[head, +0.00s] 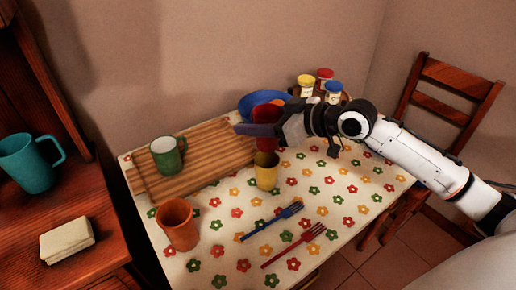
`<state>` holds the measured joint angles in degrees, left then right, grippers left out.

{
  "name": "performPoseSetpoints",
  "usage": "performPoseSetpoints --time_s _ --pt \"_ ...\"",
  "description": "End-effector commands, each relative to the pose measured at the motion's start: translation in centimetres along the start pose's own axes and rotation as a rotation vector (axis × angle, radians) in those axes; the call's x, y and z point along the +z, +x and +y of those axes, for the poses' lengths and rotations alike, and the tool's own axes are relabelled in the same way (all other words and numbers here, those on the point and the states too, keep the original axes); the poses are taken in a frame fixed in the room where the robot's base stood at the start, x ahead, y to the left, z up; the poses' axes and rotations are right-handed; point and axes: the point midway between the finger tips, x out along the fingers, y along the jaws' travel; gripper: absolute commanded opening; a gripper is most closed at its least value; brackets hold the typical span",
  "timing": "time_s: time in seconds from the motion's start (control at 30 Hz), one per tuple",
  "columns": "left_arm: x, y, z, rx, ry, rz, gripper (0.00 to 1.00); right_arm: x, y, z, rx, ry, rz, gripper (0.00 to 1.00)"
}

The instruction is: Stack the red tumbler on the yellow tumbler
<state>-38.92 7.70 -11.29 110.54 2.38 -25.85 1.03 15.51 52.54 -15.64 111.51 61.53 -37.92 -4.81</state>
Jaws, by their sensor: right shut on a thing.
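The yellow tumbler (266,175) stands upright on the flowered tablecloth near the board's right end. The red tumbler (266,114) is right above the yellow one in the head view, held in my right gripper (262,130), whose fingers are shut on it. Its lower part reaches down to the yellow tumbler's rim; I cannot tell whether it sits inside or just above it. The gripper's fingers hide part of the red tumbler. My left gripper is not in view.
A wooden board (210,163) carries a green mug (167,156). An orange mug (177,223), a blue fork (272,221) and a red fork (294,245) lie nearer. A blue bowl (258,99) and lidded jars (333,92) stand behind. A chair (446,95) is at right.

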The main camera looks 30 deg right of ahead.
Motion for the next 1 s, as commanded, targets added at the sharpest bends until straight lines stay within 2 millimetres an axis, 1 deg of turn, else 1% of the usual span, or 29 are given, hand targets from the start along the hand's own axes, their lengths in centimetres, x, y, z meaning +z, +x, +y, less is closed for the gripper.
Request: performPoseSetpoints --time_s 0.03,0.23,0.43,0.7,0.97,1.0 --pt "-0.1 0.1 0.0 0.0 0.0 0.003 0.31 0.6 0.3 0.0 0.0 0.002 0.0 0.27" --pt "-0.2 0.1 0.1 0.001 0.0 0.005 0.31 2.1 0.9 0.0 0.0 0.002 0.0 0.27" --pt "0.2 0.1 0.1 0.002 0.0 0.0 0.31 4.6 1.9 -0.1 0.0 0.002 -0.001 0.27" --pt "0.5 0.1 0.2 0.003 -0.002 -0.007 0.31 4.7 2.0 -0.1 0.0 -0.001 0.002 0.27" --pt "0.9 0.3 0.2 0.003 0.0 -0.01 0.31 5.4 2.3 0.0 0.0 -0.001 0.002 0.27" --pt "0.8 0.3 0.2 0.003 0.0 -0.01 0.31 5.3 2.2 0.0 0.0 -0.001 0.001 0.56"
